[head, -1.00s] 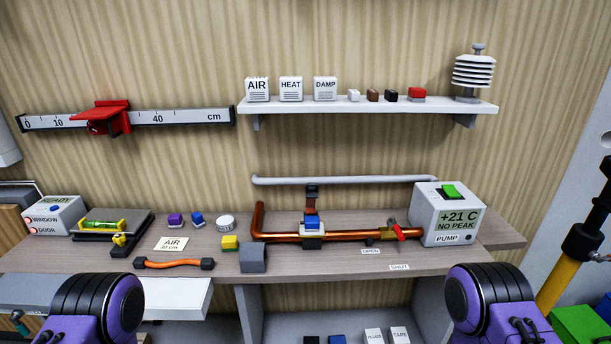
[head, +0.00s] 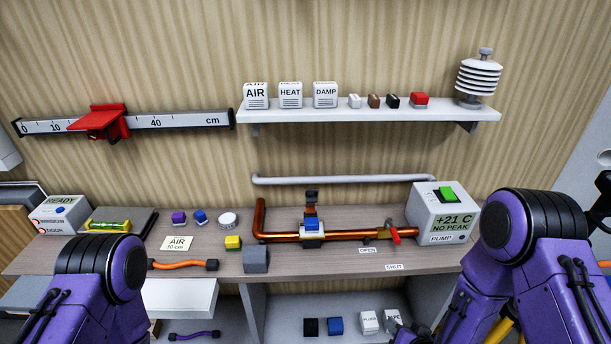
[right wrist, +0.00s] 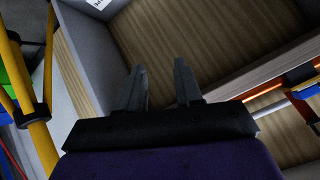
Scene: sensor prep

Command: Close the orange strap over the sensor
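The sensor appears to be the blue-topped block (head: 312,224) seated in a pale holder on the copper pipe (head: 278,238). A short orange-brown strap (head: 310,211) with a dark end stands up just behind it, not lying across its top. Another orange strap or cord (head: 180,264) with dark ends lies at the bench's front left. In the right wrist view my right gripper (right wrist: 161,88) has its fingers apart with nothing between them. My left gripper is out of view.
A pump box (head: 442,212) reading +21 C stands right of the pipe, with a red valve handle (head: 395,236) beside it. A grey pipe (head: 345,180) runs along the wall behind. A grey block (head: 256,259) and yellow block (head: 233,242) sit in front. The shelf (head: 370,112) hangs above.

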